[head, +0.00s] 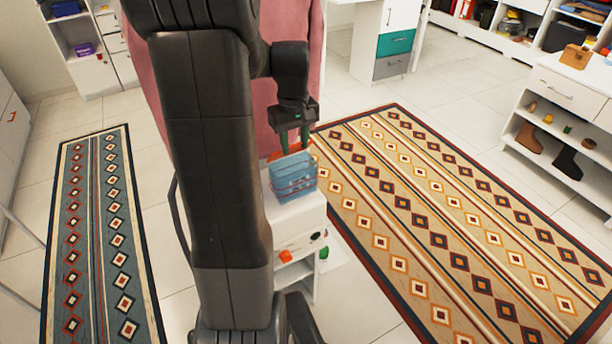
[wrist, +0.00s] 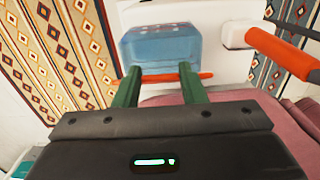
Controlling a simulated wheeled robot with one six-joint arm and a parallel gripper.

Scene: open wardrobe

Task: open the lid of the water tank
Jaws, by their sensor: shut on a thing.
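The water tank (head: 292,180) is a translucent blue box on top of a white stand. It also shows ahead of the fingers in the wrist view (wrist: 165,48). My gripper (head: 293,138) comes down from above at the tank's far side. In the wrist view, its two green fingers (wrist: 160,72) stand apart at the tank's near edge, shut on the lid of the water tank. An orange bar (wrist: 163,77) runs across at the fingers, along that edge. The exact contact at the fingertips and the lid's outline are hard to make out.
The white stand (head: 297,222) has an orange knob (head: 285,256) on its front. A pink cloth-covered board (head: 275,95) rises behind my gripper. An orange-handled white part (wrist: 280,50) is close on the right in the wrist view. A patterned rug (head: 450,220) lies to the right.

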